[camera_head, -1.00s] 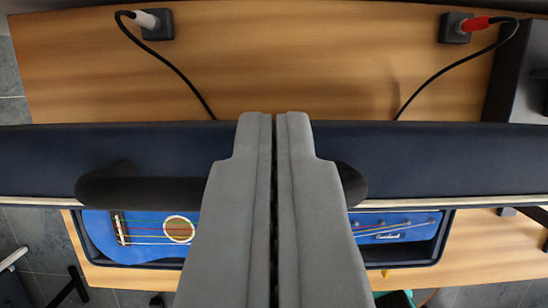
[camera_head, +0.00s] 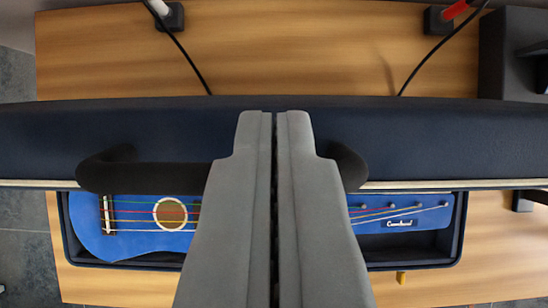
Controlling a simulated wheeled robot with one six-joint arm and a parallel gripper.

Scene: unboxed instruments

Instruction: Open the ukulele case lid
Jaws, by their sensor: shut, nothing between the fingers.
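The dark blue ukulele case lid (camera_head: 100,130) spans the whole width of the camera view, partly raised above the case. A black handle (camera_head: 165,177) runs across the lid; its middle is hidden behind my gripper. My gripper (camera_head: 275,116) is shut and empty, its two grey fingers over the handle and lid; I cannot tell whether they touch. Below the lid's pale edge, the open case body (camera_head: 420,264) shows with a blue ukulele (camera_head: 135,240) in it. The ukulele's middle is hidden by my fingers.
A wooden table (camera_head: 300,50) lies under the case. Two cables with dark plugs, one white-tipped (camera_head: 170,18) and one red-tipped (camera_head: 440,20), lie behind the lid. A black object (camera_head: 510,60) stands at the right.

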